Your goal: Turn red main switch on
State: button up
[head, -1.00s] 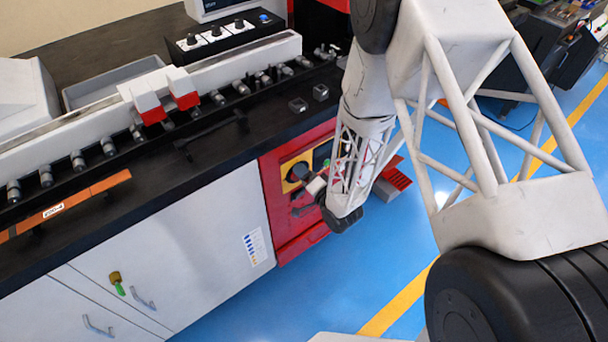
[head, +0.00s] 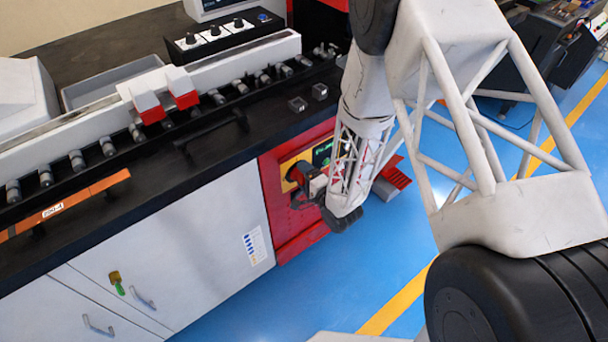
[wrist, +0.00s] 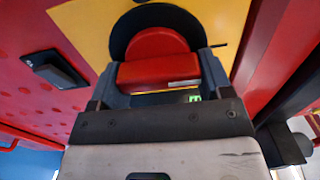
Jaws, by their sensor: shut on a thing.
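The red main switch (wrist: 157,46) is in the upper middle of the wrist view. It has a red knob with a raised red bar on a black round plate, set on a yellow panel (wrist: 86,27). My gripper (wrist: 158,72) is shut on the red bar, with one dark finger on each side of it. In the head view my gripper (head: 301,177) is at the yellow panel on the front of the red cabinet (head: 277,207), and it hides most of the switch. I cannot tell the switch's marked position.
A dark handle-like part (wrist: 55,64) sticks out of the red surface left of the switch. A green-lit display (head: 322,152) is beside the yellow panel. The black worktop (head: 215,135) is above the white doors. Blue floor (head: 310,285) lies open in front.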

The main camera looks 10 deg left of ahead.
jog(key=o, duration=0.9)
jog(key=shift+s, duration=0.1)
jog(key=shift+v, duration=3.85)
jog(key=shift+r, duration=0.15)
